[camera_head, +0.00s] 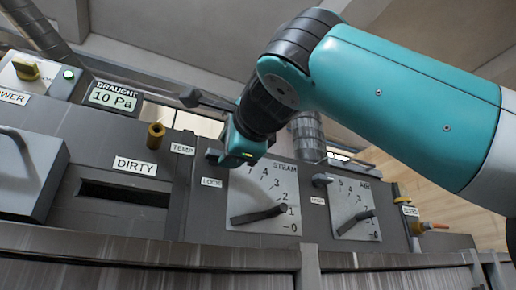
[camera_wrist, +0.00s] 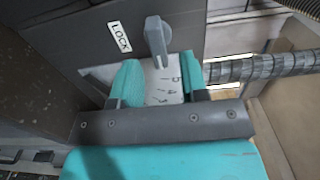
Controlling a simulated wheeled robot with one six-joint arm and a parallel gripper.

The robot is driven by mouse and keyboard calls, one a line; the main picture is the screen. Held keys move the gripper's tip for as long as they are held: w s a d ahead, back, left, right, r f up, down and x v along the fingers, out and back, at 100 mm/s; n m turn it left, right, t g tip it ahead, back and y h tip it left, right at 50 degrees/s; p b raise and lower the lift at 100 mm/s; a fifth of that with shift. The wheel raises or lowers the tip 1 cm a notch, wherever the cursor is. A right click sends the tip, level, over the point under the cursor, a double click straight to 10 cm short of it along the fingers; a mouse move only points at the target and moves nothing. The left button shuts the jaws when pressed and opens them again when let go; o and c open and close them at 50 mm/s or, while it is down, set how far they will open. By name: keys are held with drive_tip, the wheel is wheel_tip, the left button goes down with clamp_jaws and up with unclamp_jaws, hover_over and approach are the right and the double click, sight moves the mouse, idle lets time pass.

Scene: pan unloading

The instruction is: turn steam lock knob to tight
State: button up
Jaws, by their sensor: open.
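The steam lock knob is a small grey lever. In the wrist view the steam lock knob (camera_wrist: 157,38) stands out from the dark panel beside the LOCK label (camera_wrist: 119,37), just beyond my fingertips. In the head view the knob (camera_head: 212,155) shows above the left LOCK label (camera_head: 211,182), at the upper left corner of the STEAM plate (camera_head: 281,182). My gripper (camera_wrist: 158,72) is open and empty, its teal fingers apart in front of the plate. In the head view my gripper (camera_head: 240,150) is just right of the knob. I see no contact between them.
The steam lever (camera_head: 258,215) lies low on its scale, near 1. To its right are a second lock knob (camera_head: 322,180) and the AIR lever (camera_head: 355,222). A brass TEMP knob (camera_head: 156,136) and the DIRTY slot (camera_head: 125,194) are on the left.

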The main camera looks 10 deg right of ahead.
drive_tip(key=p+v, duration=0.3)
drive_tip(key=v, duration=1.1)
drive_tip(key=shift+s, duration=0.35)
drive_tip(key=shift+d, duration=0.1)
